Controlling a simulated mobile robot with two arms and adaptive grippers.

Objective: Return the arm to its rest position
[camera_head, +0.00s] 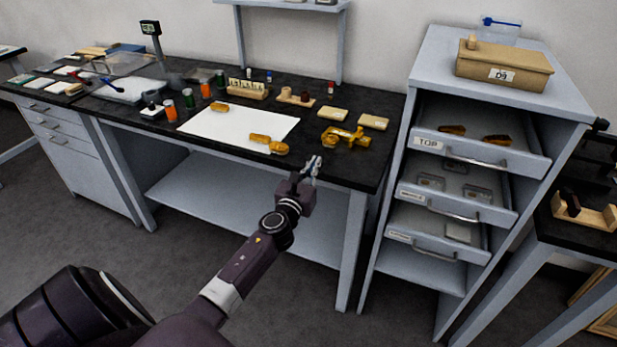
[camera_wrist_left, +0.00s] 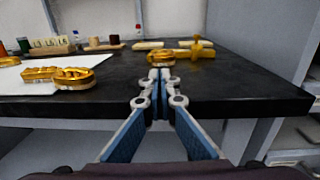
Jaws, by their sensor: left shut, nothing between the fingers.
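My left arm reaches in from the lower left in the head view. Its gripper (camera_head: 311,167) is at the front edge of the black bench top (camera_head: 365,172), shut and empty. In the left wrist view the fingertips (camera_wrist_left: 160,78) meet just in front of a gold fragment on the bench. In the head view a gold piece (camera_head: 343,136) stands on the bench beyond the gripper. Other gold fragments lie on the white sheet (camera_head: 225,125), one of them (camera_head: 268,143) at its right edge. My right gripper is not in view.
A grey cabinet (camera_head: 500,75) stands to the right with open drawers; the top drawer (camera_head: 430,142) holds two gold-brown pieces. A tan box (camera_head: 505,66) is on top. Jars, blocks and a scale crowd the back and left of the bench. Grey floor lies open in front.

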